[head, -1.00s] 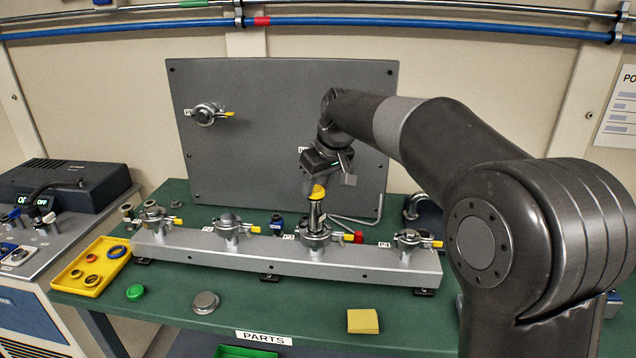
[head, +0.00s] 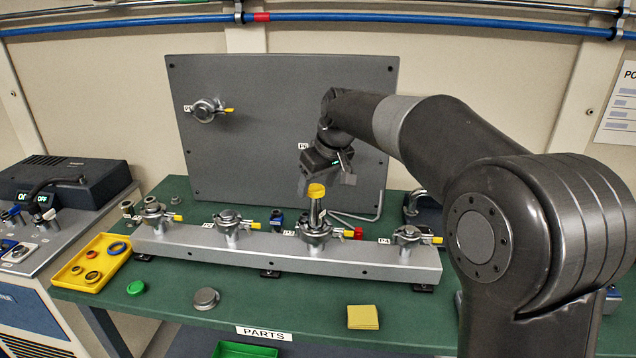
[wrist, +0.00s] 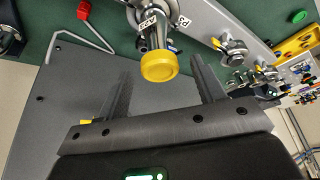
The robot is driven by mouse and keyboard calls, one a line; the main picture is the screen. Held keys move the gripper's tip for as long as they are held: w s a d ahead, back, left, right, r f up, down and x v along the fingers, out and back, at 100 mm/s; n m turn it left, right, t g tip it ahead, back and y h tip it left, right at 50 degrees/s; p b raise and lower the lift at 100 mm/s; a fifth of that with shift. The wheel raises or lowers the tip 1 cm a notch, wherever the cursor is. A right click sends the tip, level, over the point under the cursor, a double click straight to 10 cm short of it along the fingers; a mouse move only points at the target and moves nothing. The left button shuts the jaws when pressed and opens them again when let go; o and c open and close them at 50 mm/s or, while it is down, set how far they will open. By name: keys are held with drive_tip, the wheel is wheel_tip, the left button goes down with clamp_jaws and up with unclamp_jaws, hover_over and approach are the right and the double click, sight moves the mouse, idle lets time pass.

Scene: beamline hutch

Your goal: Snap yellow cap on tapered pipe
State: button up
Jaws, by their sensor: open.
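The yellow cap (head: 316,190) sits on top of the upright tapered pipe (head: 315,213), which stands on the clamped port at P3 on the long grey rail (head: 210,252). In the wrist view the cap (wrist: 159,68) lies between and just beyond the tips of my gripper (wrist: 162,72), and the pipe (wrist: 168,42) shows behind it. My gripper (head: 328,180) is open and empty, behind and slightly above the cap, with a gap between fingers and cap. The cap looks level; I cannot tell whether it is fully snapped down.
Other clamped ports stand along the rail, one (head: 229,222) left of the pipe and one (head: 408,236) right.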

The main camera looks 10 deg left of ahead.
drive_tip(key=v, duration=1)
drive_tip(key=s+d+m+t+h, duration=0.1)
drive_tip(key=s+d+m, duration=0.1)
drive_tip(key=s+d, duration=0.55)
drive_tip(key=s+d+f+m, duration=0.2)
drive_tip(key=s+d+f, duration=0.2)
drive_tip(key=s, duration=0.3)
drive_tip(key=s+d+f+m+t+h, duration=0.1)
drive_tip(key=s+d+f+m, duration=0.1)
drive_tip(key=s+d+f, duration=0.3)
drive_tip(key=s+d+f+m+h, duration=0.1)
drive_tip(key=s+d+f+m, duration=0.2)
drive_tip(key=s, duration=0.8)
wheel_tip(320, 180, down, 2)
drive_tip(key=shift+d+f, duration=0.1)
drive_tip(key=shift+d, duration=0.95)
